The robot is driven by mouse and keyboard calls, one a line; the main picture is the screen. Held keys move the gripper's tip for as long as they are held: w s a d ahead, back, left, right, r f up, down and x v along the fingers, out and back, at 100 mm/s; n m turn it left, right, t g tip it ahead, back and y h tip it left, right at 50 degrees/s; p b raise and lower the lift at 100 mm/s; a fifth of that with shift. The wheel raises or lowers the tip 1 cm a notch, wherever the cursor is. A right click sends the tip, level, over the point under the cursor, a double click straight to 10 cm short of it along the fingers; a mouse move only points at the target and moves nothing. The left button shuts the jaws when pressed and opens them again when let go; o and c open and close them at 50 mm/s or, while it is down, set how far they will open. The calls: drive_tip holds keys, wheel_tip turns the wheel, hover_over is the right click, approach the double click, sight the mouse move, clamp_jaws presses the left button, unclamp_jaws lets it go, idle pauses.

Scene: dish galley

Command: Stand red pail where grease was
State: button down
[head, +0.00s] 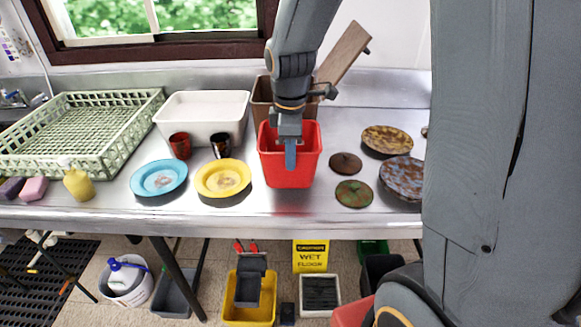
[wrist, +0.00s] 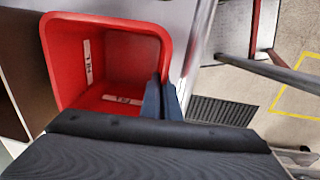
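The red pail (head: 290,170) is upright at the middle of the steel counter, near its front edge. My gripper (head: 291,154) points down at the pail, one blue-grey finger showing against its front wall. In the wrist view, the pail (wrist: 122,48) looks empty, with white labels inside. The two fingers (wrist: 163,98) are close together with the pail's rim between them. I cannot tell whether the pail's base touches the counter. I see no clear grease patch on the counter (head: 235,207); the pail and my arm hide part of it.
A yellow plate (head: 223,177) and blue plate (head: 158,178) lie left of the pail. Stained plates (head: 387,140) and small discs (head: 353,194) lie right. A brown bin (head: 262,100) stands behind, a white tub (head: 200,112) back left. A yellow bucket (head: 250,312) stands on the floor.

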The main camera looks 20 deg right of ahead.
drive_tip(key=shift+f+p, duration=0.3)
drive_tip(key=shift+f, duration=1.6)
drive_tip(key=c, duration=2)
unclamp_jaws()
wheel_tip(320, 180, up, 12)
drive_tip(key=s+b, duration=0.1)
drive_tip(key=b, duration=0.2)
drive_tip(key=shift+s+d+f+m+t, duration=0.1)
drive_tip(key=shift+s+d+f+m, duration=0.15)
drive_tip(key=shift+s+f+m, duration=1.85)
drive_tip(key=shift+s+d+f+m+t, duration=0.1)
drive_tip(key=shift+s+d+f+m, duration=0.15)
drive_tip(key=shift+s+f+m, duration=1.85)
drive_tip(key=shift+s+d+f+m+t, duration=0.2)
drive_tip(key=shift+s+f+m, duration=0.9)
drive_tip(key=shift+m, duration=1.9)
drive_tip(key=shift+w+f, duration=0.15)
drive_tip(key=shift+f, duration=0.1)
